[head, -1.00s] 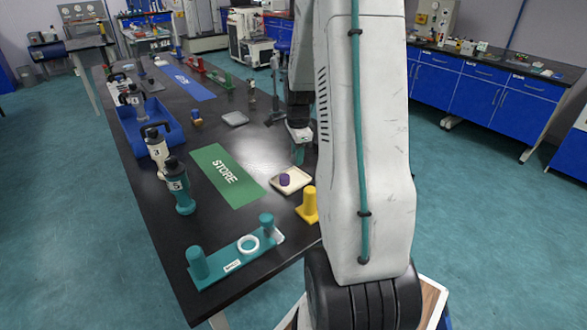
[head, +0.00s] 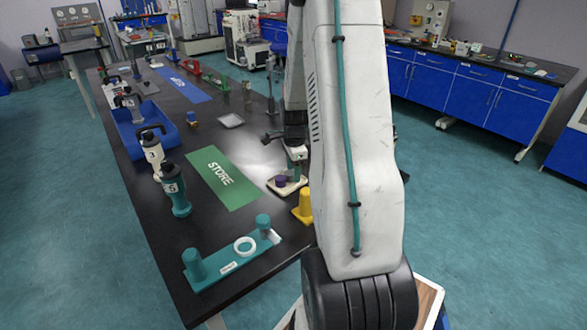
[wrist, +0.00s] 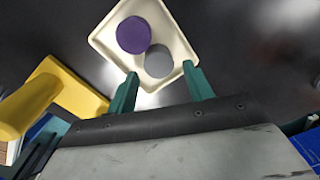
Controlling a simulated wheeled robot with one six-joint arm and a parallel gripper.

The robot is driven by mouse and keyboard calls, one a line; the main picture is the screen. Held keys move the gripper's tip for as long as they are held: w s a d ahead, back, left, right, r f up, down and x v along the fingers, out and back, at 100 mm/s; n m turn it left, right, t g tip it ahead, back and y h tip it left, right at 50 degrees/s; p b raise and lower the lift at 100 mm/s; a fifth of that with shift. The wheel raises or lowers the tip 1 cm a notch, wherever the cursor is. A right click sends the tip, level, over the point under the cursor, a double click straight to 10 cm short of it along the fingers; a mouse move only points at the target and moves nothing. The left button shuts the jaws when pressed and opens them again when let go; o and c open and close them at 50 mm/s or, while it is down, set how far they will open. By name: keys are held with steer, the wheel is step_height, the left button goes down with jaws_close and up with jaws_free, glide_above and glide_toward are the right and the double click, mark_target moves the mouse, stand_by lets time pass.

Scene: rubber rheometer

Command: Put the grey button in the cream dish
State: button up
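The cream dish (head: 288,193) lies on the black bench near its right edge; it also shows in the wrist view (wrist: 108,50). A purple button (wrist: 133,35) and the grey button (wrist: 158,61) are within the dish outline, side by side and touching or nearly so. My gripper (wrist: 160,72) has its two teal fingers apart, one on each side of the grey button, with clear gaps to it. In the head view my gripper (head: 294,177) is low over the dish, and I cannot make out the grey button there.
A yellow peg stand (head: 304,207) is close to the dish's near side. A green STORE mat (head: 224,180) lies left of the dish. A teal two-post fixture with a white ring (head: 244,246) sits nearer. Handled tool 5 (head: 175,190) and a blue tray (head: 165,143) are at left.

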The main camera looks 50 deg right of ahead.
step_height(320, 180, up, 12)
steer(key=a+r+n, duration=0.5)
steer(key=a+r, duration=0.2)
steer(key=a, duration=0.4)
steer(key=s+a+r+n, duration=0.3)
steer(key=s+a+n, duration=0.25)
steer(key=a, duration=0.25)
steer(key=s+a+r+n, duration=0.35)
steer(key=a+n, duration=0.25)
steer(key=a, duration=0.3)
steer(key=s+a+n, duration=0.6)
steer(key=s+n, duration=0.2)
steer(key=s, duration=0.2)
steer(key=shift+a+f+t, duration=0.3)
steer(key=shift+f+t, duration=0.05)
steer(key=shift+t, duration=0.05)
